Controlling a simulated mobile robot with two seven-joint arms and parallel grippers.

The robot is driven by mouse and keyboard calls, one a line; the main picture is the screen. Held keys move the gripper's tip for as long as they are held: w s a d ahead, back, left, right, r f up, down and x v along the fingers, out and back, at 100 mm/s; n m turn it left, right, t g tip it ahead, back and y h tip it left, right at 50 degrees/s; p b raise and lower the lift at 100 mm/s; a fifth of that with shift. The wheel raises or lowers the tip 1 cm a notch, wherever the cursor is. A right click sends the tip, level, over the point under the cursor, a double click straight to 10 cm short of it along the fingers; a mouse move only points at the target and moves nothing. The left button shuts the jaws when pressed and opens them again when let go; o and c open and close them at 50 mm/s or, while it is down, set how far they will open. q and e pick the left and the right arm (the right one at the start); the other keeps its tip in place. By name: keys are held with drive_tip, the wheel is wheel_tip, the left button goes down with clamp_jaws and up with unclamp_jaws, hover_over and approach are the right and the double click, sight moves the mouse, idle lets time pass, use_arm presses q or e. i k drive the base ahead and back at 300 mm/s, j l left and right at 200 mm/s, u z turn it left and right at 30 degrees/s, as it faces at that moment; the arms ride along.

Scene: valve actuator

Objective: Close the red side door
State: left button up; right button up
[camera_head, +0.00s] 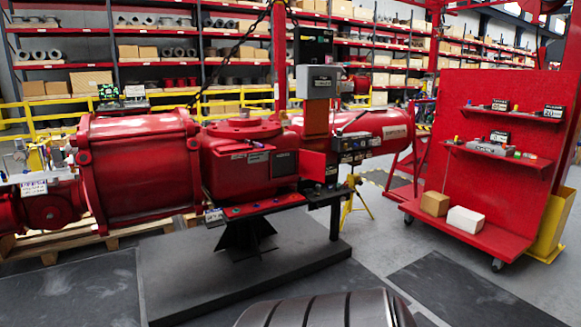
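The large red valve actuator (140,165) lies across the left and middle of the head view, on a dark plinth (190,278). A small flat red panel (313,165) at the right of its central housing (225,165) looks like the side door. It seems to stand out from the body beside a control block with gauges and labels (350,148), but its exact angle is hard to tell. Neither of my grippers is in view, so nothing shows touching the panel.
A red wheeled cart (455,215) with a tall back panel stands at the right, carrying two boxes. A yellow stand (354,195) is behind the actuator. Dark mats (450,290) lie on the open grey floor. Yellow railing and stocked shelves fill the back.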

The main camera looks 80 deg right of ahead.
sight(312, 165)
drive_tip(key=z, duration=1.7)
drive_tip(key=i+l+z, duration=0.15)
drive_tip(key=z, duration=0.3)
drive_tip(key=i+l+z, duration=0.1)
drive_tip(key=z, duration=0.35)
drive_tip(key=i+z, duration=0.2)
drive_tip(key=z, duration=0.3)
drive_tip(key=i+z, duration=0.15)
drive_tip(key=i, duration=0.5)
drive_tip(key=i+j+z, duration=0.1)
drive_tip(key=i, duration=0.5)
drive_tip(key=i+j+z, duration=0.15)
drive_tip(key=i, duration=0.5)
drive_tip(key=i+l, duration=0.1)
drive_tip(key=i, duration=1.55)
drive_tip(key=i+u, duration=0.15)
drive_tip(key=i, duration=0.8)
drive_tip(key=i+l+u, duration=0.15)
drive_tip(key=i, duration=0.75)
drive_tip(key=i+u, duration=0.1)
drive_tip(key=u, duration=0.65)
drive_tip(key=i+l+u, duration=0.1)
drive_tip(key=u, duration=0.3)
drive_tip(key=i+u, duration=0.1)
drive_tip(key=u, duration=0.25)
